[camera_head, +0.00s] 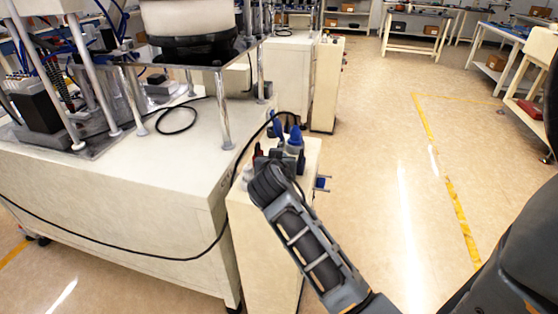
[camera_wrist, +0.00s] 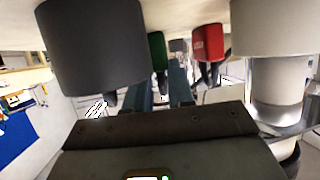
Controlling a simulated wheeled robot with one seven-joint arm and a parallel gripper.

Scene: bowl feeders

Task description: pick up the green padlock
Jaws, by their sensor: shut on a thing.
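In the wrist view, which looks upside down, the green padlock (camera_wrist: 157,48) shows as a narrow green body with a dark shackle, partly hidden behind a large dark cylinder. My gripper (camera_wrist: 168,82) has its fingers close together at the padlock, shut on what looks like its shackle area; the exact contact is hard to see. In the head view my gripper (camera_head: 284,158) is over the top of a narrow white cabinet (camera_head: 268,220). My wrist hides most of the things there, and I cannot make out the green padlock in that view.
A red padlock (camera_wrist: 208,42) stands close beside the green one, with a small grey item (camera_wrist: 178,46) between. The dark cylinder (camera_wrist: 92,45) and a pale bottle (camera_wrist: 275,60) flank my gripper.

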